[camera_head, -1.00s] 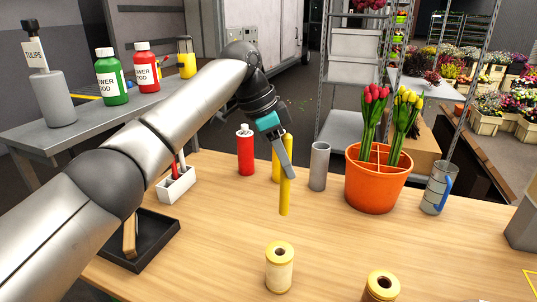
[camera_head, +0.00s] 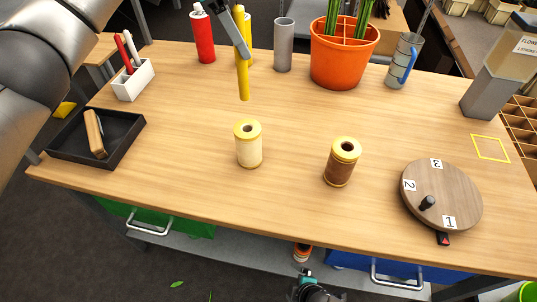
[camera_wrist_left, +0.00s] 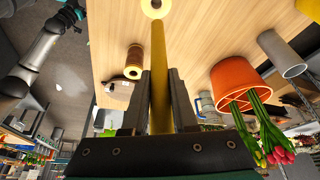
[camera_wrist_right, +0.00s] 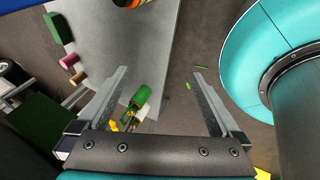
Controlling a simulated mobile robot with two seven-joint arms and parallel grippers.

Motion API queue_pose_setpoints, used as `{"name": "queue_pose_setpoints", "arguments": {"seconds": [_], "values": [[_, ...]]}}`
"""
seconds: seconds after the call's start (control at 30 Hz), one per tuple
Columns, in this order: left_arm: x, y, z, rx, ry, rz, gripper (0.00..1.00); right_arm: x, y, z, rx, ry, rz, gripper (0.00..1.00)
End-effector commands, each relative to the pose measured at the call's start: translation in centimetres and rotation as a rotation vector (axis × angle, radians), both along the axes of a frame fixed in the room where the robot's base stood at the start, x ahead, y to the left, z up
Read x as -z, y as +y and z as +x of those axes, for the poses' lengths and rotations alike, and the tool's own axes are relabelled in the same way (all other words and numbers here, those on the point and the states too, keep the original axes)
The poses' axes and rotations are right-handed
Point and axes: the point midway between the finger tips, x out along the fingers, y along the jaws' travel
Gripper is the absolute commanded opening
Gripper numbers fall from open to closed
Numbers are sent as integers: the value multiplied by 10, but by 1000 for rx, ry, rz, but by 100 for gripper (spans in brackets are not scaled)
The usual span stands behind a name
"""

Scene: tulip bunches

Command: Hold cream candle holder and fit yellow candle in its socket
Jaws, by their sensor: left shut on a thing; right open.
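The cream candle holder (camera_head: 249,148), with a yellow rim and a round socket in its top, stands upright on the table. My left gripper (camera_head: 241,45) is shut on the yellow candle (camera_head: 242,82), which hangs roughly upright behind the holder, apart from it. In the left wrist view the candle (camera_wrist_left: 159,70) runs between the fingers, with the cream holder (camera_wrist_left: 154,8) past its end at the top edge. My right gripper shows partly at the bottom of the head view; in the right wrist view it (camera_wrist_right: 160,73) is open and empty, below table height.
A brown spool-like holder (camera_head: 340,168) stands right of the cream one. A numbered turntable (camera_head: 450,190) is further right. An orange pot (camera_head: 340,62), grey cylinder (camera_head: 284,45) and red bottle (camera_head: 203,38) stand behind. A black tray (camera_head: 70,150) is left. The table's front middle is clear.

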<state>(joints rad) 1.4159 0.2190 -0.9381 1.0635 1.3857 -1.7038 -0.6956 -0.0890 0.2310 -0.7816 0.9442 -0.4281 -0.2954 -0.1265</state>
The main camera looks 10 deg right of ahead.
Motion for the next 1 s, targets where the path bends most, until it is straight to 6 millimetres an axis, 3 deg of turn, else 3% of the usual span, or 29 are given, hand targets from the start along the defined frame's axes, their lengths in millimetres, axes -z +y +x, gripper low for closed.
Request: {"name": "queue_pose_setpoints", "arguments": {"seconds": [0.1,0.2,0.47,0.6,0.8,0.93,1.0], "values": [[0,0,0,0,0,0,0,-23,31,22,-234,-114,-48,100],[0,0,0,0,0,0,0,-41,57,30,-422,-209,-89,100],[0,0,0,0,0,0,0,-88,119,22,-891,-469,-180,100],[0,0,0,0,0,0,0,-143,147,47,-1163,-710,-199,100],[0,0,0,0,0,0,0,-212,169,52,-1521,-1003,-232,100],[0,0,0,0,0,0,0,-250,170,44,-1743,-1177,-280,100],[0,0,0,0,0,0,0,-271,167,57,-1758,-1266,-382,100]]}}
